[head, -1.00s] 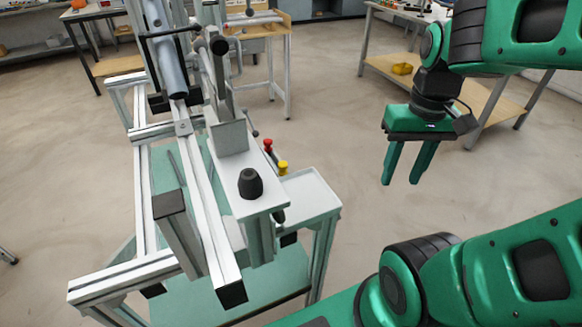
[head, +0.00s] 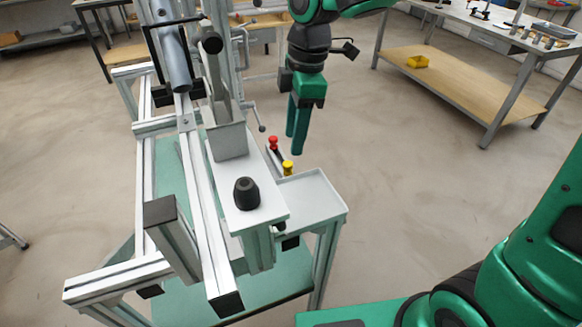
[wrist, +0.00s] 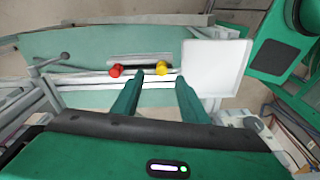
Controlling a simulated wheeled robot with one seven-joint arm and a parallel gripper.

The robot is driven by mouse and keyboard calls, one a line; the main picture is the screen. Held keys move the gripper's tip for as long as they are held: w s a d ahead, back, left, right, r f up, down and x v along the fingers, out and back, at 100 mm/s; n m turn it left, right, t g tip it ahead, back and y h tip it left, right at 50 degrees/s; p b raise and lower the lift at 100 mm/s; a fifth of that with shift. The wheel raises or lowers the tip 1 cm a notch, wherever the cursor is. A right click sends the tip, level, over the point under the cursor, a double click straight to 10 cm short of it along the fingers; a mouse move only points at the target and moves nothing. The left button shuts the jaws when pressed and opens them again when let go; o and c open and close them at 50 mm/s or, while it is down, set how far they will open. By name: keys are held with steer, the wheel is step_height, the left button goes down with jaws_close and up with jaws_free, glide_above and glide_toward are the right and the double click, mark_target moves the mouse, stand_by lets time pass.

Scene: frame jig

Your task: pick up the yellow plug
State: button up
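The yellow plug (head: 288,168) stands on the jig beside the white tray, just to the right of the red plug (head: 273,143). In the wrist view the yellow plug (wrist: 162,68) lies ahead of my gripper (wrist: 155,92), in line with the gap between the fingers, and the red plug (wrist: 116,70) is to its left. In the head view my gripper (head: 297,140) points down, above and behind the plugs. Its fingers are apart with nothing between them, as the wrist view shows.
The white tray (head: 318,196) sits to the right of the plugs. A black knob (head: 246,193) stands on the jig's near plate. A lever (head: 256,118) and the upright jig post rise left of my gripper.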

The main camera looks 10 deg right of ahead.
mark_target(288, 163)
steer(key=shift+s+a+f, duration=0.1)
steer(key=shift+a+f, duration=0.15)
steer(key=shift+f, duration=0.85)
steer(key=shift+s+a+f, duration=0.1)
steer(key=shift+a+f, duration=0.1)
steer(key=shift+f, duration=0.85)
steer(key=shift+a+f, duration=0.25)
steer(key=shift+f, duration=0.85)
steer(key=shift+c, duration=0.4)
jaws_close()
